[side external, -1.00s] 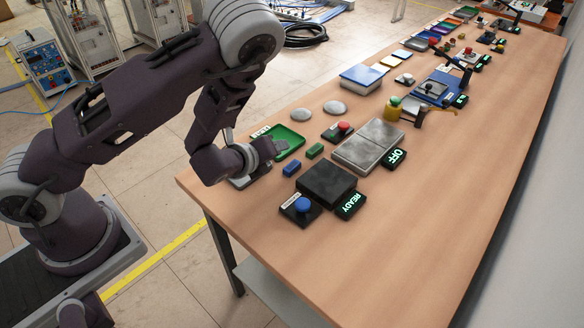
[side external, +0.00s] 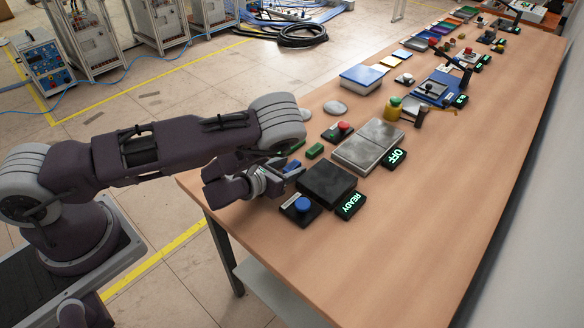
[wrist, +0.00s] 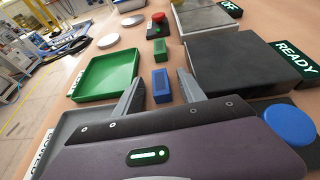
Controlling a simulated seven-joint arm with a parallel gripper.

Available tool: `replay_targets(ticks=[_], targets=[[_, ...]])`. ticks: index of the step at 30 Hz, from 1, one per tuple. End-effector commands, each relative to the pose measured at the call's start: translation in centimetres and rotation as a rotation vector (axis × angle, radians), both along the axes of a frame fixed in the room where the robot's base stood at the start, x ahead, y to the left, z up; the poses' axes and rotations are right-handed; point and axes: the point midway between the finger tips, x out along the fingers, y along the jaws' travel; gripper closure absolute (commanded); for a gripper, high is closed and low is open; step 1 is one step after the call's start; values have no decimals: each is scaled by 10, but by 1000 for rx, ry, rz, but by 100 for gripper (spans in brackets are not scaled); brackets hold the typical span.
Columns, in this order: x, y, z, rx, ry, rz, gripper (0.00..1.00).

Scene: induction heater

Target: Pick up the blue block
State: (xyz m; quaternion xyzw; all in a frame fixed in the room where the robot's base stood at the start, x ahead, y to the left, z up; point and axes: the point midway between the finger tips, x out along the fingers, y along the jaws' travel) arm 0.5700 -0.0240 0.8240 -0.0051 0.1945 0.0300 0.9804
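The blue block (wrist: 161,86) lies on the table in the middle of the wrist view, between the lines of my two fingers. In the side external view the blue block (side external: 292,166) is partly hidden behind my wrist. My gripper (wrist: 159,80) is open and empty, with one finger on each side of the block. In the side external view my gripper (side external: 282,180) is low over the table's near end. I cannot tell whether a finger touches the block.
A green block (wrist: 161,50) lies just beyond the blue one. A green tray (wrist: 104,75) is on the left. A black plate (wrist: 232,65) is close on the right, with a blue button (wrist: 289,123) in front of it. A red button (wrist: 158,17) stands farther back.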

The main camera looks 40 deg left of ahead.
Motion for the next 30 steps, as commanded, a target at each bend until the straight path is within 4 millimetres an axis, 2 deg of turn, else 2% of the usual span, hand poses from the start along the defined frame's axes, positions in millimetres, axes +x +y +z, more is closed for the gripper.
replay_targets(ticks=[1,7,17,19,27,30], targets=[[0,0,0,0,0,0,61],[0,0,0,-1,0,0,100],[0,0,1,-2,-1,1,100],[0,0,6,-1,-2,-1,100],[1,-1,72,-2,-6,-1,100],[1,-2,90,-2,-4,-1,100]])
